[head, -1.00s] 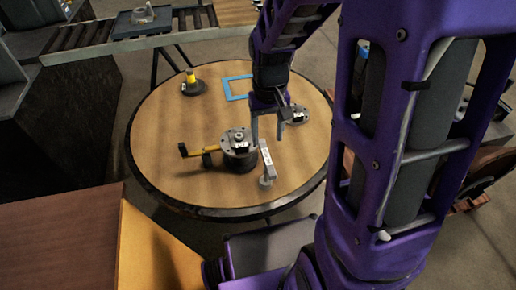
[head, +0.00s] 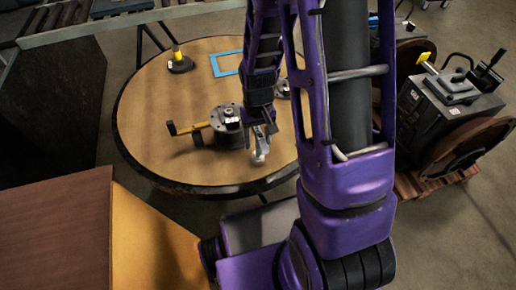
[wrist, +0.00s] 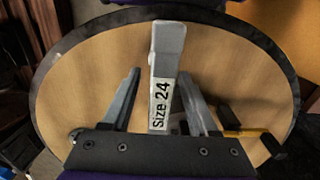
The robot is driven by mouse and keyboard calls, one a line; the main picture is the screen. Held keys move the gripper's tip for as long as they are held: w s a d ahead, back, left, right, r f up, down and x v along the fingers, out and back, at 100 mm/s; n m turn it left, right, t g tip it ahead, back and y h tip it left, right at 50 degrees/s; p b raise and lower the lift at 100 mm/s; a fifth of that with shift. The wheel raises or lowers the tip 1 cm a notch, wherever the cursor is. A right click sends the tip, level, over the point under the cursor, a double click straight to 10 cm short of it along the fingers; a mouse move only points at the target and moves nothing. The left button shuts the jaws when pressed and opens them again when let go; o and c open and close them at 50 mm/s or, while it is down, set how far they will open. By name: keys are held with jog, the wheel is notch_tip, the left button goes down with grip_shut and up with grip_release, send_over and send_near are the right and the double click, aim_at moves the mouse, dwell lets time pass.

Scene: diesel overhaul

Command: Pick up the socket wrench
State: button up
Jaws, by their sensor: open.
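The socket wrench is a grey bar with a white "Size 24" label. In the wrist view the socket wrench (wrist: 168,60) runs up the middle, between the two fingers. My gripper (wrist: 161,75) is open, with one finger on each side and a gap at both. In the head view the wrench (head: 259,152) shows at the near side of the round table, partly hidden by my gripper (head: 263,128) just above it. I cannot tell how far the fingers reach down beside the bar.
A round metal part (head: 228,122) with a yellow-handled tool (head: 192,128) stands just left of the wrench on the round table (head: 150,110). A yellow-topped part (head: 179,62) and a blue square outline (head: 226,64) lie farther back. The table's left side is clear.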

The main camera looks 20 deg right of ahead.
grip_shut()
dwell(0.3)
dwell(1.1)
